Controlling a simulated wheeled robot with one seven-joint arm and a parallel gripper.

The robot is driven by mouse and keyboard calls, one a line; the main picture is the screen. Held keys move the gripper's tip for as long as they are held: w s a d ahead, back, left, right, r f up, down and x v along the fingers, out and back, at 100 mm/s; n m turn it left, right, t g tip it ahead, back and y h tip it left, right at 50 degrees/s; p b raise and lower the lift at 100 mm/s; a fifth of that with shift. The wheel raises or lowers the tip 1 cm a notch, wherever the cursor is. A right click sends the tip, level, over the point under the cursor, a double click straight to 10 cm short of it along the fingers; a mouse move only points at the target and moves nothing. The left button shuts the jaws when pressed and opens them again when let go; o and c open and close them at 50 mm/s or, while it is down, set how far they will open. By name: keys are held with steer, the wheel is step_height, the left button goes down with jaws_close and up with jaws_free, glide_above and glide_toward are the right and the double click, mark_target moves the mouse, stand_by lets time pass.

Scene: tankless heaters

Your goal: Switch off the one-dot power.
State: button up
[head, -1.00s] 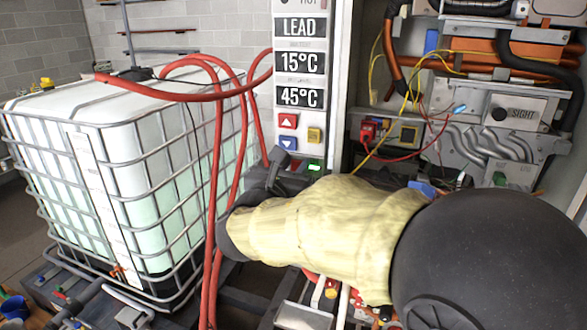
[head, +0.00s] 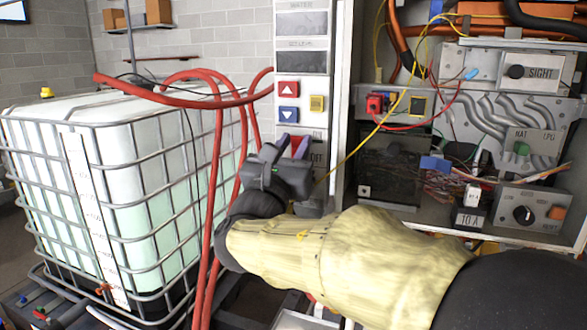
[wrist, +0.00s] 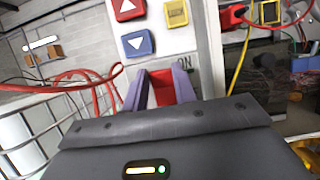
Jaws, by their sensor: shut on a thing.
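A red switch (wrist: 160,86) sits low on the white control panel (head: 318,125), below its buttons. My gripper (wrist: 160,92) has its two purple fingers on either side of the red switch, shut on it. In the head view my gripper (head: 292,147) reaches the panel from the lower left and hides most of the switch. An ON label (wrist: 186,62) shows beside the right finger in the wrist view, and an OFF label (head: 317,158) shows in the head view. I cannot make out any dot marking.
A red up button (head: 289,90), a blue down button (head: 288,115) and a yellow button (head: 316,103) sit above the switch. Red hoses (head: 215,190) hang just left of my gripper. A caged white tank (head: 150,190) stands left. An open cabinet with wiring (head: 440,130) is right.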

steer(key=f+t+b, duration=0.1)
steer(key=b, duration=0.1)
steer(key=shift+b, duration=0.4)
steer(key=shift+r+t+b, duration=0.1)
steer(key=shift+t+b, duration=0.2)
steer(key=shift+b, duration=0.35)
steer(key=o, duration=1)
steer(key=shift+s+r, duration=0.1)
steer(key=b+v, duration=0.3)
steer(key=v, duration=1.4)
steer(key=shift+a+b, duration=0.25)
steer(key=shift+b, duration=0.15)
steer(key=shift+f, duration=0.25)
